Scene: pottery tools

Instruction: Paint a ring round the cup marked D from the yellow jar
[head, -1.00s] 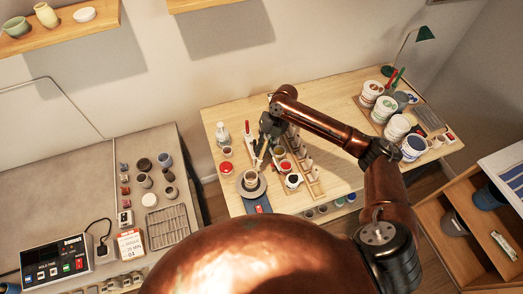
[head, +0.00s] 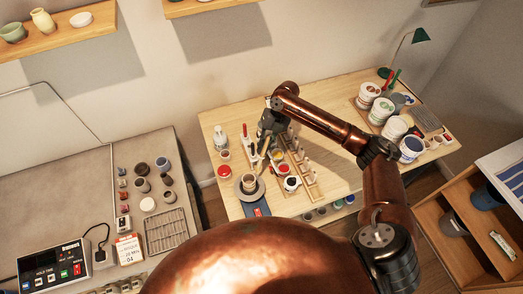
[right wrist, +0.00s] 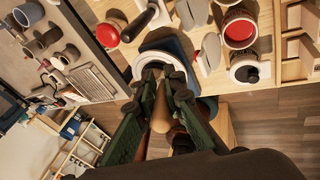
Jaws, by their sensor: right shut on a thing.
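My right gripper (head: 264,144) is shut on a wooden-handled brush (right wrist: 160,110), just behind and to the right of a cup (head: 249,183). The cup stands on a round grey wheel (head: 243,194); its letter is not readable. In the right wrist view the wheel's pale rim (right wrist: 140,62) shows beyond the fingertips, and the brush tip is hidden, so I cannot tell whether it touches the cup. Small paint jars stand right of the gripper, one with red paint (right wrist: 240,30). My left gripper is out of view.
A red lid (head: 224,171) and a white bottle (head: 220,136) stand left of the gripper. A wooden rack (head: 303,172) is at its right, with a black-topped jar (head: 291,184) close by. Large white tubs (head: 382,110) stand at the right of the table.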

